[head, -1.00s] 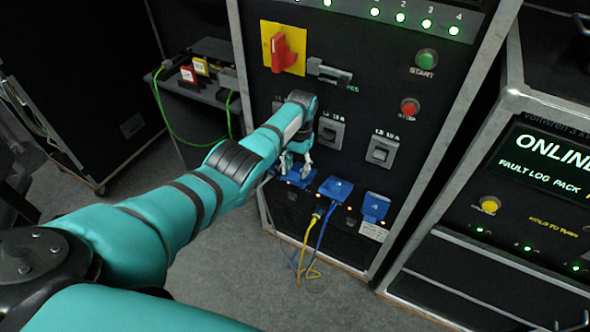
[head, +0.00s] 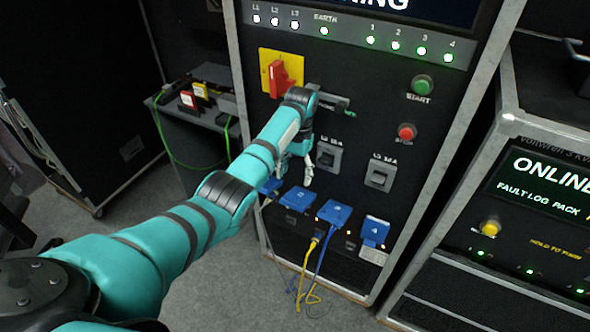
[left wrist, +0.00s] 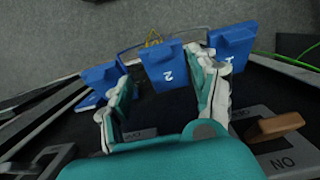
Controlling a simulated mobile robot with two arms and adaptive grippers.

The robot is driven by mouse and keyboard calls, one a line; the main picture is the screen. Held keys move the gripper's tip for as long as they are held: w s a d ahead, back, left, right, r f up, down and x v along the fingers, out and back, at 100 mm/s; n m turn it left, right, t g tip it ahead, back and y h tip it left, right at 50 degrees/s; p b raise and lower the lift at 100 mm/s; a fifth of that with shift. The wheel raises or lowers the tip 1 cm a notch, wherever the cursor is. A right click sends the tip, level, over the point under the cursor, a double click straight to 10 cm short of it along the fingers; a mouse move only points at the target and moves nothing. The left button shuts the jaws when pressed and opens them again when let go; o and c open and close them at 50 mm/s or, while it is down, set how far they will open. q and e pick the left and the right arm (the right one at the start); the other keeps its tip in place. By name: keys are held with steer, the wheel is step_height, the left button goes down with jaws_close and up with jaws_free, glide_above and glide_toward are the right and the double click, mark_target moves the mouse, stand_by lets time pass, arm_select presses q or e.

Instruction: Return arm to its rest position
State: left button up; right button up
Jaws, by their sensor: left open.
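My left arm comes in from the left in the head view and reaches the tall black panel (head: 400,60). Its left gripper (head: 309,178) is open, pointing down in front of the breaker row, above the blue socket covers. In the left wrist view the two fingers of the left gripper (left wrist: 166,85) are spread with nothing between them. A blue cover marked 2 (left wrist: 165,66) shows beyond the fingertips, and another blue cover (left wrist: 233,45) lies to the right. My right gripper is out of view.
A red rotary switch (head: 283,77) on a yellow plate sits above the gripper. A breaker (head: 328,157) is close to its right. Yellow and blue cables (head: 318,262) hang below the covers. A second rack (head: 540,190) stands right. Grey floor (head: 235,290) is clear at lower middle.

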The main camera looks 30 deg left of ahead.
arm_select(q)
steer(key=shift+r, duration=0.65)
